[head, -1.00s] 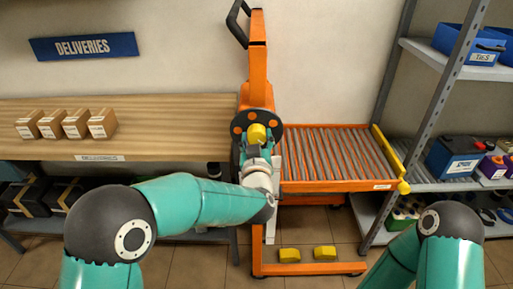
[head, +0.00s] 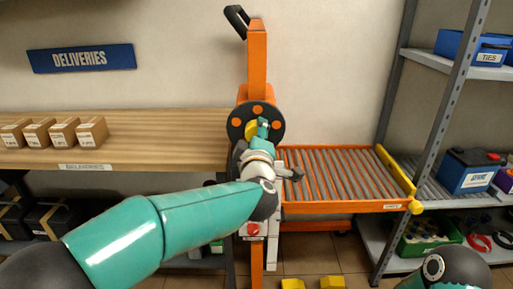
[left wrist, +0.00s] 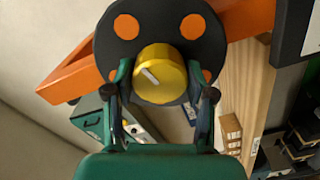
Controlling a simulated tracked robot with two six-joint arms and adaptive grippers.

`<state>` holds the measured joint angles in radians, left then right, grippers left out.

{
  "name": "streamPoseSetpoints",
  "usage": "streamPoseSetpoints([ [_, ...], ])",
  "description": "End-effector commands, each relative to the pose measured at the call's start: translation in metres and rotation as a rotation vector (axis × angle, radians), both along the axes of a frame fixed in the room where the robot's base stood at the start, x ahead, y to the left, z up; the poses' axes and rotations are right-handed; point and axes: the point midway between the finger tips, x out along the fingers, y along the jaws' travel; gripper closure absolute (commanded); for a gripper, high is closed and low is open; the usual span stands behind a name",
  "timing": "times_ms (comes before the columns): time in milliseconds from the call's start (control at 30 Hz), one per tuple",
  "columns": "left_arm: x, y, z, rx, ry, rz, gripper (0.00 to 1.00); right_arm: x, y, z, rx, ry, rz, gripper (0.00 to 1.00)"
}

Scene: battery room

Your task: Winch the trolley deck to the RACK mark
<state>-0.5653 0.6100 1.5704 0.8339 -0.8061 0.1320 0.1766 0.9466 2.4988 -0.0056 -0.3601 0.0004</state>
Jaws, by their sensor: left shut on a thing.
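The trolley's orange mast (head: 257,65) stands between bench and shelf. Its roller deck (head: 340,178) extends to the right and looks empty, with a yellow bar (head: 396,171) at its right end. A dark winch disc (head: 234,124) with orange dots is on the mast; it fills the top of the left wrist view (left wrist: 128,58). My left gripper (head: 260,133) is shut on the yellow knob (left wrist: 160,75) at the disc's middle, one finger on each side. I cannot make out a RACK mark. My right gripper is out of view.
A wooden bench (head: 160,135) with several small boxes stands left, under a DELIVERIES sign (head: 82,57). A grey shelf rack (head: 428,135) with a blue battery (head: 467,172) and bins stands right, close to the deck.

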Motion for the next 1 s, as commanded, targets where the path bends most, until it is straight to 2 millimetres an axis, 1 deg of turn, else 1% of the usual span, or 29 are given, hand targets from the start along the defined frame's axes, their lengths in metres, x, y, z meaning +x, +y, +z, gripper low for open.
streamPoseSetpoints([
  [33, 0.0, 0.002, -0.007, -0.046, 0.003, 0.003, 0.8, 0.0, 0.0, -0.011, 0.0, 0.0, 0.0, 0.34],
  [200, 0.0, 0.002, -0.007, -0.208, 0.003, 0.004, 0.8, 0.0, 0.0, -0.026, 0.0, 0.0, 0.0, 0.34],
  [600, 0.001, 0.002, -0.008, -0.587, 0.005, 0.007, 0.8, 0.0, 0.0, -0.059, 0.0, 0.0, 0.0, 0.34],
  [1000, 0.001, 0.002, -0.009, -0.966, 0.005, 0.009, 0.8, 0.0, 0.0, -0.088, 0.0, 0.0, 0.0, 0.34],
])
